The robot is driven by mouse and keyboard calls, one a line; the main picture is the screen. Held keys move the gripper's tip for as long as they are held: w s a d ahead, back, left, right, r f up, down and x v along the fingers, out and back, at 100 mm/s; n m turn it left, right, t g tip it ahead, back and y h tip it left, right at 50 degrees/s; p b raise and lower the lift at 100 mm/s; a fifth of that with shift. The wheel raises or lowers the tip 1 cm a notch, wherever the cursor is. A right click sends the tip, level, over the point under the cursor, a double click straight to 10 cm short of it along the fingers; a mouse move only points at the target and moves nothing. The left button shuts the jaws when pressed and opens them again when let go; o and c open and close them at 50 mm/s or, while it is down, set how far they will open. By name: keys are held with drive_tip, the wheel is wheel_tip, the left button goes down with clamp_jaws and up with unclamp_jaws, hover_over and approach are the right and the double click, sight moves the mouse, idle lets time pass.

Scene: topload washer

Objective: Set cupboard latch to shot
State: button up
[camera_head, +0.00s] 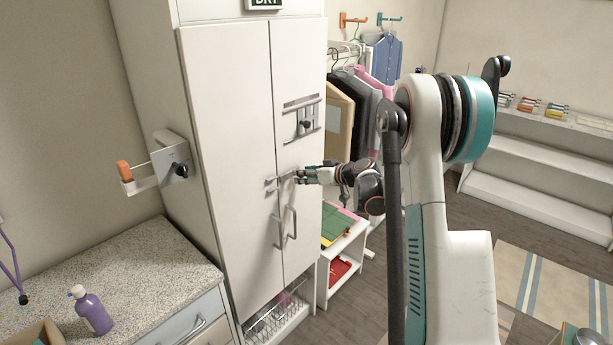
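The tall white cupboard (235,130) has two doors that look closed. A small metal latch (272,184) sits across the seam between the doors, above the two bar handles (291,222). My gripper (298,175) reaches in from the right, with its fingertips at the latch's right end. Whether it touches or grips the latch is too small to tell, and so is the gap between its fingers. The fingers partly hide the latch's right end, and its exact position is unclear. A larger slotted metal fitting with a black knob (305,125) is higher on the right door.
A metal bracket with an orange-tipped arm (126,172) juts from the cupboard's left side. A speckled counter (130,265) with a purple bottle (93,312) stands at left. A clothes rack and a white shelf stand (345,250) are close on the right.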

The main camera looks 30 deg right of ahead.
sight(284, 181)
clamp_jaws()
drive_tip(key=a, duration=0.1)
drive_tip(key=s+a, duration=0.1)
drive_tip(key=a, duration=0.1)
drive_tip(key=s+a+b, duration=0.1)
drive_tip(key=a, duration=0.1)
drive_tip(key=shift+o, duration=1.1)
unclamp_jaws()
drive_tip(key=shift+a, duration=0.15)
drive_tip(key=v, duration=1.2)
drive_tip(key=shift+w, duration=0.1)
